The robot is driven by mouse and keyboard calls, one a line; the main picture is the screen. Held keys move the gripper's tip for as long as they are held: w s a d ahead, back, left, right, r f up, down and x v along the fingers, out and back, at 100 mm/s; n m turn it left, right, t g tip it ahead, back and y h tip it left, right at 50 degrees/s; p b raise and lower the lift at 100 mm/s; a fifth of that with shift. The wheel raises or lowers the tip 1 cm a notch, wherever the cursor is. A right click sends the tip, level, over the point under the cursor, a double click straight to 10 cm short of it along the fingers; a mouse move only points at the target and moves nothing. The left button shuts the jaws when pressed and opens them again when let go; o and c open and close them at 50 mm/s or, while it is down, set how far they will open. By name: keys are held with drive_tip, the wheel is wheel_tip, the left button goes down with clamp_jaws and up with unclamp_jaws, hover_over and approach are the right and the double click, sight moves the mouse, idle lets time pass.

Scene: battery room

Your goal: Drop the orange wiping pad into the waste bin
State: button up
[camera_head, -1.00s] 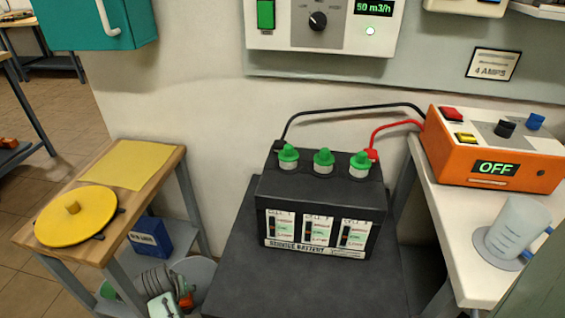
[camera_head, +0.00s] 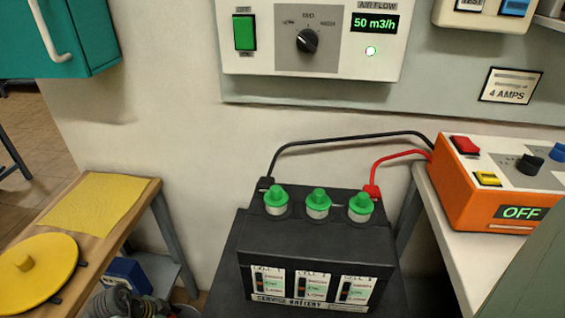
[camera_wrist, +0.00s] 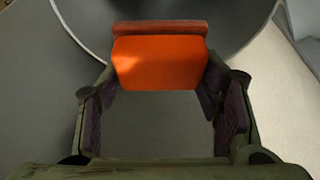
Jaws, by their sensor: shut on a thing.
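The orange wiping pad (camera_wrist: 160,62) is between the fingertips of my gripper (camera_wrist: 160,82) in the wrist view, with its bright orange face toward the camera and a darker edge at the top. My gripper is shut on it. Behind the pad is a dark, round container with a grey rim (camera_wrist: 75,34), which looks like the waste bin. The pad overlaps its opening in the picture; its height above the rim is hard to tell.
A black battery (camera_head: 315,245) with green caps stands in the middle, with black and red leads to an orange charger (camera_head: 465,215) on the right. A wooden bench (camera_head: 120,215) at left holds a yellow cloth (camera_head: 95,202) and yellow disc (camera_head: 35,270).

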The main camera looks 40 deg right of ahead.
drive_tip(key=shift+f+b, duration=0.85)
drive_tip(key=shift+f, duration=0.95)
drive_tip(key=o, duration=1.3)
drive_tip(key=shift+r, duration=0.1)
drive_tip(key=v, duration=1.2)
